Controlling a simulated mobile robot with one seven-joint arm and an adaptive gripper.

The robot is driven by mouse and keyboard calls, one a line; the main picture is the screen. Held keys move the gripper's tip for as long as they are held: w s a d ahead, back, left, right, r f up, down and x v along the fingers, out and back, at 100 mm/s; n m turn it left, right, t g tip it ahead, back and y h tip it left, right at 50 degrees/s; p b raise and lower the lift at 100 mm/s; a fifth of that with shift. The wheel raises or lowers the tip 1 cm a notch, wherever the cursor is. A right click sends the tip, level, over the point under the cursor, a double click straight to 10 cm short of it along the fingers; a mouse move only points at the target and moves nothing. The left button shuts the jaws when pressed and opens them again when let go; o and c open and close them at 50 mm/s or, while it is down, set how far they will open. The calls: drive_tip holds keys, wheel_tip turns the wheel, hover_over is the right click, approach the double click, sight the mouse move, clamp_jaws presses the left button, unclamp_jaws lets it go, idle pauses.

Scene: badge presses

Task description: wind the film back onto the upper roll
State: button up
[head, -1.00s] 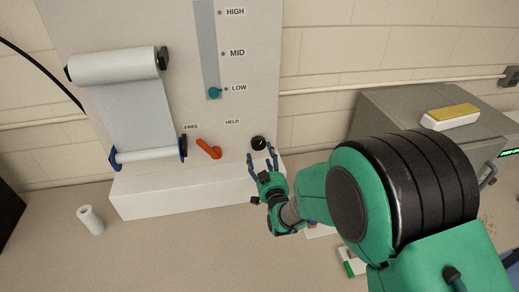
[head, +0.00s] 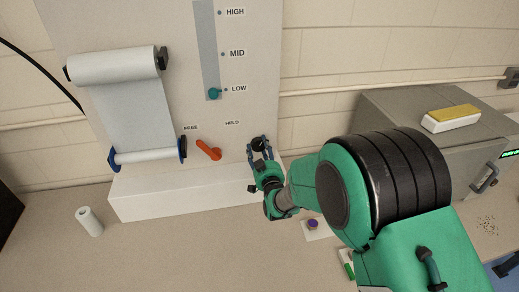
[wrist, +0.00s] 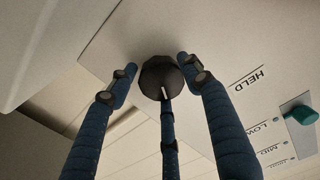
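The upper roll (head: 112,64) of white film sits at the top left of the white panel. The film (head: 131,114) hangs from it as a sheet down to the lower roll (head: 148,155) with blue end flanges. An orange lever (head: 208,149) lies between the FREE and HELD labels and slants toward FREE. A black knob (head: 257,143) is at the panel's lower right. My gripper (head: 261,149) is at this knob. In the wrist view the knob (wrist: 160,76) sits between the open fingers of my gripper (wrist: 162,80), with gaps on both sides.
A teal slider (head: 214,94) stands at LOW on its scale. A white ledge (head: 170,196) juts out below the panel. A small white roll (head: 89,221) stands on the table at left. A grey machine (head: 400,110) with a yellow-topped block (head: 451,117) is at right.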

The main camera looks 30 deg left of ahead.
drive_tip(key=shift+f, duration=0.1)
drive_tip(key=c, duration=0.5)
drive_tip(key=shift+f+n+b, duration=0.2)
drive_tip(key=shift+n+b, duration=0.85)
drive_tip(key=shift+n, duration=0.15)
drive_tip(key=shift+d+n+b, duration=0.15)
drive_tip(key=shift+n+b, duration=0.35)
drive_tip(key=shift+n, duration=1)
drive_tip(key=o, duration=1.2)
drive_tip(key=shift+f, duration=0.1)
drive_tip(key=shift+c, duration=0.2)
drive_tip(key=shift+r, duration=0.25)
